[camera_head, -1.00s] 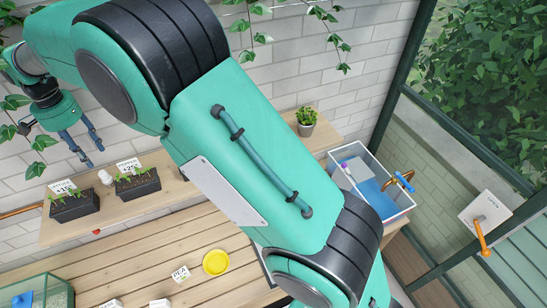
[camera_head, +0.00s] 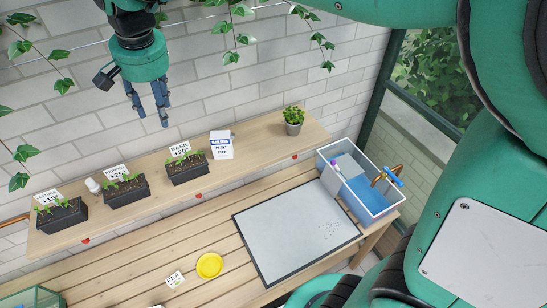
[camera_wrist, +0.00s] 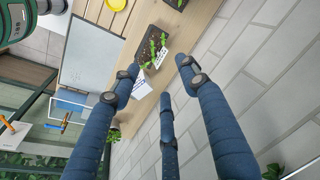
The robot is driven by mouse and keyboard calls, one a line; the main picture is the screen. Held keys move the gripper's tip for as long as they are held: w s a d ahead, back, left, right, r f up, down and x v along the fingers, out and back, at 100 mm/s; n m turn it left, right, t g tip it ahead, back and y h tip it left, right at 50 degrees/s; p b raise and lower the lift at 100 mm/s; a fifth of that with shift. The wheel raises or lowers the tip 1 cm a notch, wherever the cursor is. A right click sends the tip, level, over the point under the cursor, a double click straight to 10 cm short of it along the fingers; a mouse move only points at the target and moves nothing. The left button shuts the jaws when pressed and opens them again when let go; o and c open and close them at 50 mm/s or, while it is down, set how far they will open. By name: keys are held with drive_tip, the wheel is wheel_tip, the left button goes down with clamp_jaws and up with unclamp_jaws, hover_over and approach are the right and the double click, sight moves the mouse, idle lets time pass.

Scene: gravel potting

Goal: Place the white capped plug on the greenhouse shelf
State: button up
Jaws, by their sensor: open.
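The greenhouse shelf (camera_head: 235,152) is the pale wooden plank along the brick wall; it also shows in the wrist view (camera_wrist: 124,60). A small white object (camera_head: 92,185) stands on it between the two left planters; it looks like the white capped plug, but is too small to be sure. My gripper (camera_head: 150,113) hangs in front of the wall, above the shelf, with its fingers apart and nothing between them. In the wrist view my gripper (camera_wrist: 160,75) is open over the shelf, apart from the things there.
Planters with number signs (camera_head: 62,216) (camera_head: 128,190) (camera_head: 188,169), a plant feed box (camera_head: 221,146) and a potted plant (camera_head: 293,124) line the shelf. Below are a yellow saucer (camera_head: 209,266), a grey mat (camera_head: 285,230) and a blue-bottomed basin (camera_head: 372,207). Vines hang on the wall.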

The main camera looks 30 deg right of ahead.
drive_tip(key=s+d+r+n+t, duration=0.1)
drive_tip(key=s+d+n+t, duration=0.1)
drive_tip(key=s+d, duration=1.05)
drive_tip(key=s+d+f, duration=0.2)
drive_tip(key=s+d, duration=0.1)
drive_tip(key=s, duration=0.4)
drive_tip(key=s+d+f+n+t, duration=0.1)
drive_tip(key=s+d+f, duration=0.2)
drive_tip(key=s, duration=0.3)
drive_tip(key=shift+s+d+f+h, duration=0.2)
drive_tip(key=shift+s+d+h, duration=0.2)
drive_tip(key=shift+d, duration=0.25)
drive_tip(key=shift+f, duration=0.1)
wheel_tip(320, 180, down, 16)
drive_tip(key=b, duration=1.6)
drive_tip(key=shift+r, duration=0.2)
